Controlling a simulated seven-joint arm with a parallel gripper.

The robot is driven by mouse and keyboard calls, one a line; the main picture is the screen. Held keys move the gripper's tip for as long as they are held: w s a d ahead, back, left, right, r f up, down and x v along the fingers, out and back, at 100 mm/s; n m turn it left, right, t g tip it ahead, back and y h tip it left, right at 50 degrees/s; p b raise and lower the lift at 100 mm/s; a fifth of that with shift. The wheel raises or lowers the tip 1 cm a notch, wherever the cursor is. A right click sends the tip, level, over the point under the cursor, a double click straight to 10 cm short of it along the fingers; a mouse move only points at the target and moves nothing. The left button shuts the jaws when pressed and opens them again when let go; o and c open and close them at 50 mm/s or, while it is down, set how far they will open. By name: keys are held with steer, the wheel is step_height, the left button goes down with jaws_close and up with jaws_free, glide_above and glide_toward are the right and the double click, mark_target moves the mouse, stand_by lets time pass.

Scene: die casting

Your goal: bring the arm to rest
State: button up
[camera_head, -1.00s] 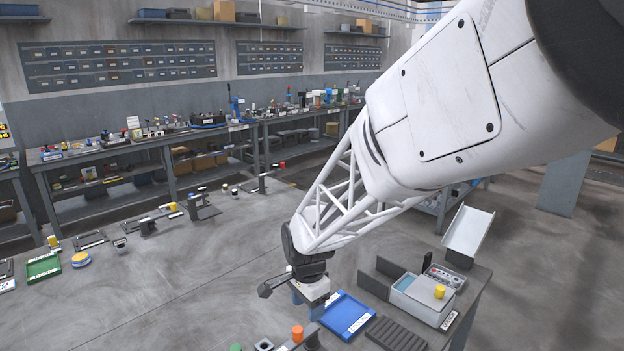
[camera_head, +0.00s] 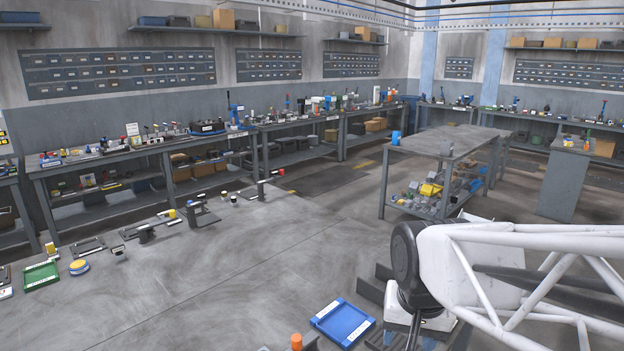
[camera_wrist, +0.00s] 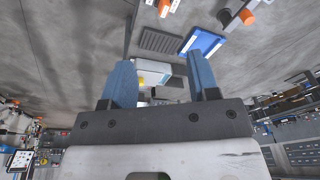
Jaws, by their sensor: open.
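My gripper shows in the wrist view (camera_wrist: 158,64) with its two blue fingers spread wide apart and nothing between them touching. In the head view my arm reaches in from the lower right. The gripper end there is low at the bottom edge, mostly hidden behind my arm links. A blue tray (camera_head: 343,323) lies on the bench just left of it. The tray also shows in the wrist view (camera_wrist: 187,46), beyond the right finger. It looks empty.
An orange-topped part (camera_head: 296,342) stands left of the blue tray. A green tray (camera_head: 41,275) and a yellow-topped round part (camera_head: 78,267) lie far left. A dark ribbed plate (camera_wrist: 162,40) lies near the blue tray. The middle of the grey bench (camera_head: 215,285) is clear.

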steer(key=s+d+n, duration=0.2)
steer(key=s+d, duration=0.1)
steer(key=s, duration=0.4)
steer(key=shift+r+n+t, duration=0.3)
steer(key=shift+r, duration=0.15)
